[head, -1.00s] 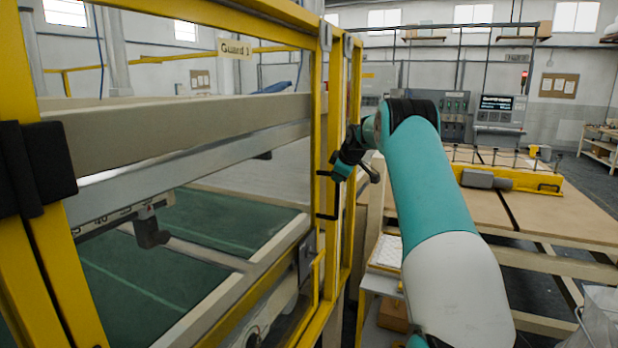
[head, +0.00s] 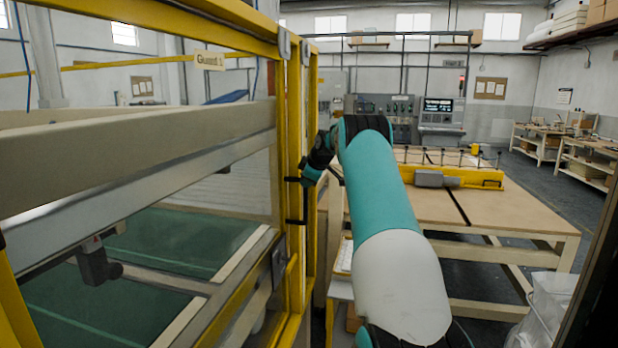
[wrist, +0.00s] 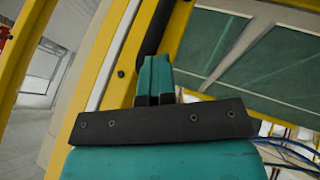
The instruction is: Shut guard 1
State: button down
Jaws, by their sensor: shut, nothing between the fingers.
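Guard 1 is a yellow-framed clear panel with a "Guard 1" label (head: 211,60), filling the left of the head view. Its near yellow upright (head: 292,130) stands close beside another yellow upright (head: 312,120); I cannot tell whether they touch. A black handle (head: 292,180) shows on the near upright.
Behind the panel are beige and grey beams (head: 130,150) over a green bed (head: 180,240). A wooden-topped table (head: 520,215) with a yellow bar (head: 480,180) stands right of my arm. A clear bag (head: 550,300) is at lower right. Open floor (head: 550,185) lies beyond the table.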

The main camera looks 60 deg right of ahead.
jog(key=shift+s+d+f+b, duration=0.15)
jog(key=shift+s+b, duration=0.1)
jog(key=shift+b, duration=0.2)
jog(key=s+a+r+b, duration=0.5)
jog(key=s+r+b, duration=0.1)
jog(key=s+r, duration=0.1)
jog(key=shift+s+a+r+b, duration=0.15)
jog(key=shift+a+r+b, duration=0.25)
jog(key=shift+r, duration=0.25)
